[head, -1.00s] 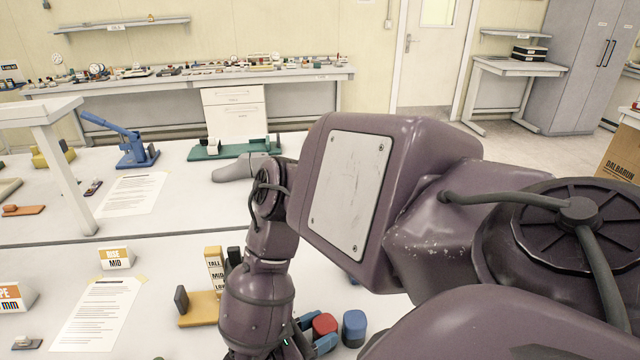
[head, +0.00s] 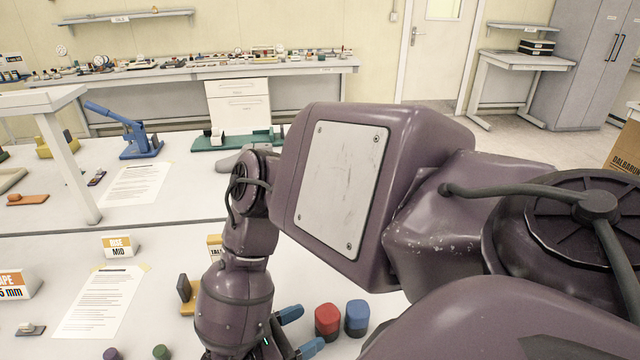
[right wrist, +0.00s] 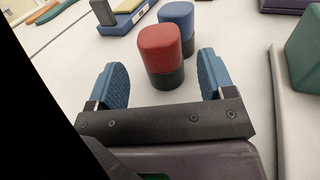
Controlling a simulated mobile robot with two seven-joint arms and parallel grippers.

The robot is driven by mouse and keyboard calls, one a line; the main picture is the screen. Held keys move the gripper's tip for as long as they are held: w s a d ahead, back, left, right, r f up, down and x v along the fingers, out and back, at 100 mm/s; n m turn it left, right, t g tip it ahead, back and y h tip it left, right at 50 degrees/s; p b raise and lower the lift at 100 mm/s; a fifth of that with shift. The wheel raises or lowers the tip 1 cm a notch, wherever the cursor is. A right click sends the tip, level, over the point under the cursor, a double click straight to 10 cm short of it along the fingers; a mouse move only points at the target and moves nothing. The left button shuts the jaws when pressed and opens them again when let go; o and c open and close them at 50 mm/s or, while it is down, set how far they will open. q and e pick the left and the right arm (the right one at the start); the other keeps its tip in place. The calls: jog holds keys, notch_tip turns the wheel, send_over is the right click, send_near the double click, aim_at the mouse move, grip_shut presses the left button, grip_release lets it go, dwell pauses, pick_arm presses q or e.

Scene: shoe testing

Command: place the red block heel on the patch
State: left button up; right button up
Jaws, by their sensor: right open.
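The red block heel (head: 327,317) has a dark base and stands upright on the white table, just left of a blue heel (head: 357,315). My right gripper (head: 301,332) has blue fingers and is open, just left of the red heel in the head view. In the right wrist view the red heel (right wrist: 160,45) stands ahead between the spread fingers of the gripper (right wrist: 162,75), with visible gaps on both sides. The blue heel (right wrist: 177,18) is right behind it. I cannot make out the patch. My left gripper is out of view.
A yellow gauge (head: 187,295) is partly hidden behind my right arm. A purple piece (head: 111,353) and a green piece (head: 161,352) show at the bottom edge. A green block (right wrist: 305,42) is at right.

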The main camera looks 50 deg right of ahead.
jog(key=b+v, duration=0.2)
jog(key=v, duration=0.5)
jog(key=shift+a, duration=0.25)
jog(key=shift+w, duration=0.1)
